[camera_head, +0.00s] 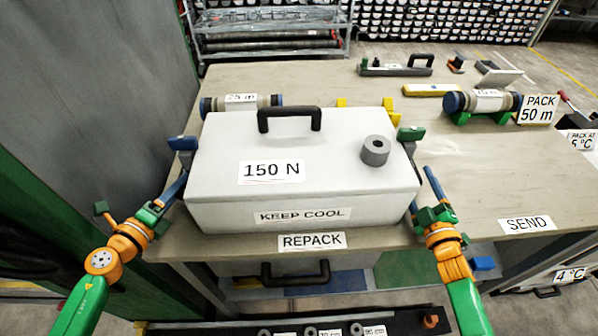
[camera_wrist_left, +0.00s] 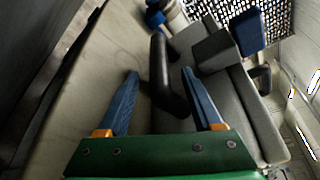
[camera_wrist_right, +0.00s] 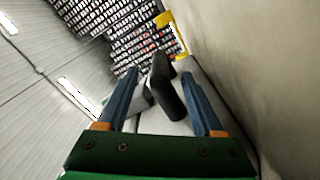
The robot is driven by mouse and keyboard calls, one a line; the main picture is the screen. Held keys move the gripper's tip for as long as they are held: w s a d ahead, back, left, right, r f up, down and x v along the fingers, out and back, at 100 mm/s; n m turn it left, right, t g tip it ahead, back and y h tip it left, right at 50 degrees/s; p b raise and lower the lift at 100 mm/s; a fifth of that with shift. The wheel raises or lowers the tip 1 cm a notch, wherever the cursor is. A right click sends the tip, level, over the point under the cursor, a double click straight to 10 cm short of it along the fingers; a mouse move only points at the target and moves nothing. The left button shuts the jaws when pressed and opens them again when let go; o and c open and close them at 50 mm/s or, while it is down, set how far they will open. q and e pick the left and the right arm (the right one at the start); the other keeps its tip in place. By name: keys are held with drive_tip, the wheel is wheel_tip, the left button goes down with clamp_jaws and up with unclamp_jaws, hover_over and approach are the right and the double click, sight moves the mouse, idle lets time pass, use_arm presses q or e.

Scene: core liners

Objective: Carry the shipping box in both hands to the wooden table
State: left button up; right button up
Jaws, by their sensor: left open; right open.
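The pale shipping box (camera_head: 225,165), labelled "150 N" and "KEEP COOL", sits level near the front edge of a beige-topped bench (camera_head: 370,85). I cannot tell whether this bench is the wooden table. The box has a black handle (camera_head: 290,113) on its lid. My left gripper (camera_head: 175,185) is open at the box's left side; its wrist view shows a dark side handle (camera_wrist_left: 160,70) between the fingers. My right gripper (camera_head: 432,185) is open at the right side, with a dark handle (camera_wrist_right: 165,90) between its fingers. Contact cannot be told.
A grey ring (camera_head: 375,150) rests on the lid. Behind the box lies a cylinder labelled "25 m" (camera_head: 240,102); another cylinder (camera_head: 485,102) is at the back right. A green-edged dark panel (camera_head: 90,100) stands close on the left. The bench right of the box is mostly clear.

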use_arm(q)
drive_tip(key=x, duration=0.4)
drive_tip(key=shift+w+f, duration=0.1)
drive_tip(key=shift+w, duration=0.15)
use_arm(e)
drive_tip(key=w, duration=0.4)
drive_tip(key=shift+w+f, duration=0.1)
drive_tip(key=shift+w, duration=0.15)
use_arm(q)
drive_tip(key=shift+w+d, duration=0.25)
drive_tip(key=shift+w, duration=0.1)
use_arm(e)
drive_tip(key=shift+w, duration=0.45)
use_arm(q)
drive_tip(key=shift+f, duration=0.1)
clamp_jaws()
use_arm(e)
clamp_jaws()
